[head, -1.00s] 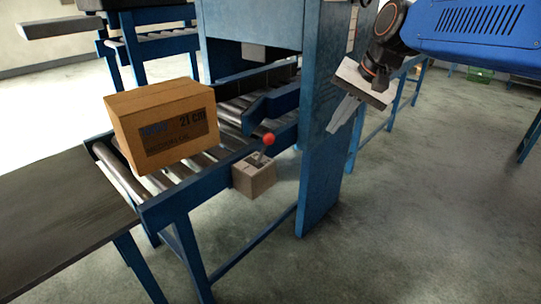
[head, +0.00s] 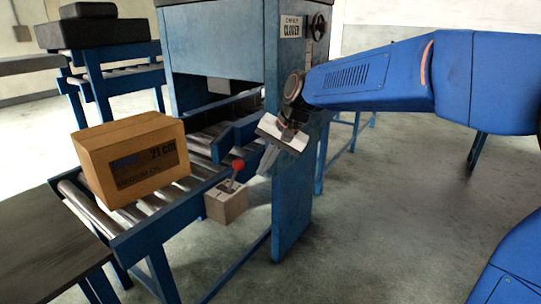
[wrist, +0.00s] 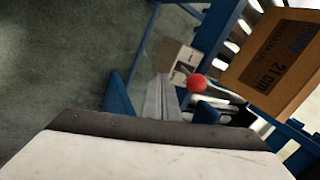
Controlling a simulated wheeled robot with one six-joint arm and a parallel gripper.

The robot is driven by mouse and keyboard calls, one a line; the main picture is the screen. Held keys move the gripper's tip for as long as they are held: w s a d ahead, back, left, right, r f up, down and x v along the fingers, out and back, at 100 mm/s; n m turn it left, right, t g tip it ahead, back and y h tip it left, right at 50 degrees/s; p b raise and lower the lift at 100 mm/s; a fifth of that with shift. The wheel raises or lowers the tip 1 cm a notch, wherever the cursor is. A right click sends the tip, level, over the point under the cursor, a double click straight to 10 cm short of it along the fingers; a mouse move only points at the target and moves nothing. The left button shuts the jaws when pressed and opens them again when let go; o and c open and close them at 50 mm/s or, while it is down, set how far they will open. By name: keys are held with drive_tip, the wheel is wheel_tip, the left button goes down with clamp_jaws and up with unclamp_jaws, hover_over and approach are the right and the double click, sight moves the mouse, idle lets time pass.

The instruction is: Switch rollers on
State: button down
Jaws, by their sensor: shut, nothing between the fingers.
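A lever with a red ball knob (head: 238,164) stands up from a beige switch box (head: 226,203) on the near side of the roller conveyor (head: 150,204). My gripper (head: 264,168) is shut and empty, to the right of the knob and apart from it in the head view. In the wrist view the red knob (wrist: 197,83) lies just right of my fingertips (wrist: 161,82), and the switch box (wrist: 178,62) shows beyond them. How far the fingers are from the knob in depth I cannot tell.
A cardboard box (head: 133,158) marked 21 cm sits on the rollers. A dark table (head: 40,240) is at the left. The floor at right is clear.

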drive_tip(key=shift+w+a+r, duration=0.1)
drive_tip(key=shift+w+a, duration=0.2)
drive_tip(key=shift+a, duration=0.3)
drive_tip(key=shift+w+a+r, duration=0.1)
drive_tip(key=shift+w+a, duration=0.2)
drive_tip(key=shift+a, duration=0.3)
drive_tip(key=shift+w+a+r, duration=0.1)
drive_tip(key=shift+w+a, duration=0.2)
drive_tip(key=shift+a, duration=0.3)
drive_tip(key=shift+a, duration=0.1)
